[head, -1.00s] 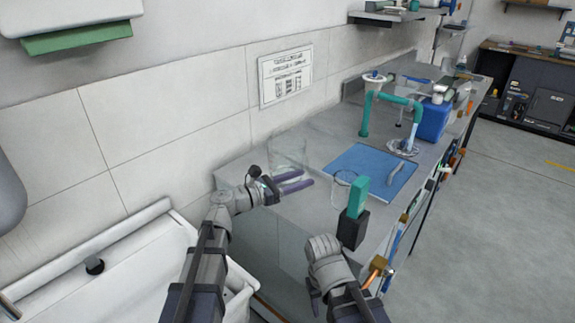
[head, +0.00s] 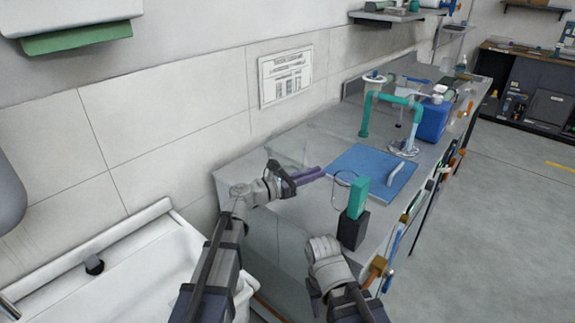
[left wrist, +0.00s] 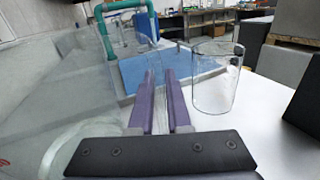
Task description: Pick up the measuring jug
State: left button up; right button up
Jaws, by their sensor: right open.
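Two clear vessels stand on the grey bench, and I cannot tell for certain which is the measuring jug. One clear cylindrical vessel (head: 345,181) is beside the blue mat; it shows upright in the left wrist view (left wrist: 214,82), right of my fingers and apart from them. The other clear shape (head: 287,149) is near the wall, faint in the head view; a large clear shape fills the left of the wrist view.
A blue mat (head: 372,165) lies on the bench with a pale handled item on it. A teal pipe frame (head: 391,97) and a blue container (head: 434,121) stand behind.

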pick_arm(q)
grip_shut()
jog(key=shift+r, duration=0.2)
dwell(1.2)
notch_tip(320, 180, up, 10)
jog(key=p, duration=1)
jog(key=shift+f, duration=0.2)
jog(key=shift+r, duration=0.15)
